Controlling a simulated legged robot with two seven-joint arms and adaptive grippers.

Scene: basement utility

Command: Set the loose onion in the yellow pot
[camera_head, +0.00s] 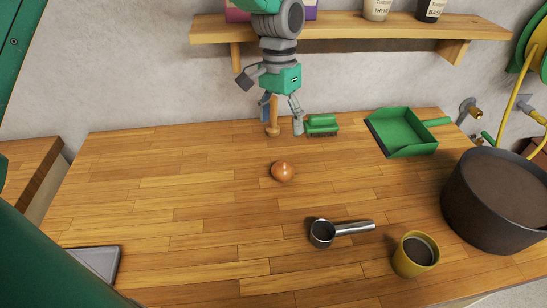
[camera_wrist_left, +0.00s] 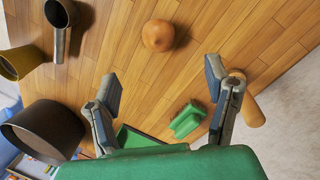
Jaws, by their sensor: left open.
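The loose onion (camera_head: 282,171), round and orange-brown, lies alone on the wooden worktop. It also shows in the left wrist view (camera_wrist_left: 158,35), ahead of the fingers and apart from them. The yellow pot (camera_head: 403,262), small with a dark inside, stands upright at the front right; part of it shows at the left edge of the left wrist view (camera_wrist_left: 14,66). My left gripper (camera_head: 282,127) is open and empty, above the worktop behind the onion. Its fingertips are spread wide in the left wrist view (camera_wrist_left: 162,86). My right gripper is not seen.
A metal scoop (camera_head: 322,233) lies left of the yellow pot. A big dark pot (camera_head: 487,212) stands at right. A green dustpan (camera_head: 402,132), a green brush (camera_head: 321,124) and a wooden-handled thing (camera_head: 272,128) are at the back, below a shelf (camera_head: 345,29).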

